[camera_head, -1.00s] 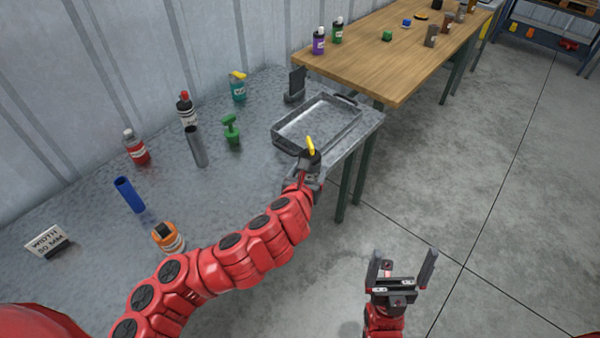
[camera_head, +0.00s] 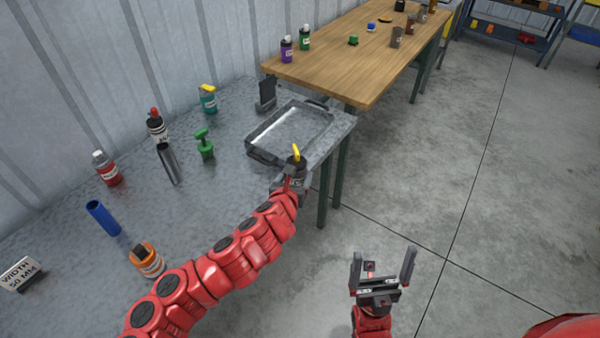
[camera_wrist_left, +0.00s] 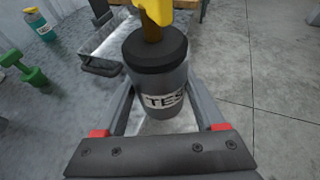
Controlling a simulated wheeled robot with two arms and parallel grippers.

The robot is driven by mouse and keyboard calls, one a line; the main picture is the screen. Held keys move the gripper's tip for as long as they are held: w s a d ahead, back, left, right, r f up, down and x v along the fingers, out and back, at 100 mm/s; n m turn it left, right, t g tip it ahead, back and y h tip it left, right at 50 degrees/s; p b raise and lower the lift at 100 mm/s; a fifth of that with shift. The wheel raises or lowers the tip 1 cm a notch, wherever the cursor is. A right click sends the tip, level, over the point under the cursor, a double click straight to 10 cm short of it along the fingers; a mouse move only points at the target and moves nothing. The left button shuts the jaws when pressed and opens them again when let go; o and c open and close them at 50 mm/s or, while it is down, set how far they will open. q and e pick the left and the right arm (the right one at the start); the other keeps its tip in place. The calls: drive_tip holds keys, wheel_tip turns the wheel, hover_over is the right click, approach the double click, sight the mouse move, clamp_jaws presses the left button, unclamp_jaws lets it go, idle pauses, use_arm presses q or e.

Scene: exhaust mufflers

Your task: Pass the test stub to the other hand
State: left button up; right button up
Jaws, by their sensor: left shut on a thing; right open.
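The test stub is a dark grey cylinder with a black collar, a white label and a yellow top. In the left wrist view the test stub (camera_wrist_left: 157,80) stands between the fingers of my left gripper (camera_wrist_left: 160,110), which is shut on it. In the head view the stub (camera_head: 296,163) is held near the front right edge of the metal table, by the tray, and my left gripper (camera_head: 290,180) is partly hidden by my arm. My right gripper (camera_head: 384,272) is open and empty, fingers up, over the floor at lower right.
The metal table (camera_head: 215,165) holds a metal tray (camera_head: 262,155), a green dumbbell-shaped item (camera_head: 204,143), a grey tube (camera_head: 169,165), a blue tube (camera_head: 102,218), several bottles and a width sign (camera_head: 20,274). A wooden table (camera_head: 350,75) stands behind.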

use_arm(q)
drive_tip(key=s+a+r+m+g+h, duration=0.1)
drive_tip(key=s+a+r+m+h, duration=0.1)
drive_tip(key=s, duration=0.3)
drive_tip(key=s+a+r+m+g+h, duration=0.1)
drive_tip(key=s+a+r+m+h, duration=0.1)
drive_tip(key=s+a+h, duration=0.1)
drive_tip(key=shift+s+a+r+m+g, duration=0.3)
drive_tip(key=shift+s+a+m, duration=0.1)
drive_tip(key=shift+s+a, duration=0.6)
drive_tip(key=shift+d, duration=0.15)
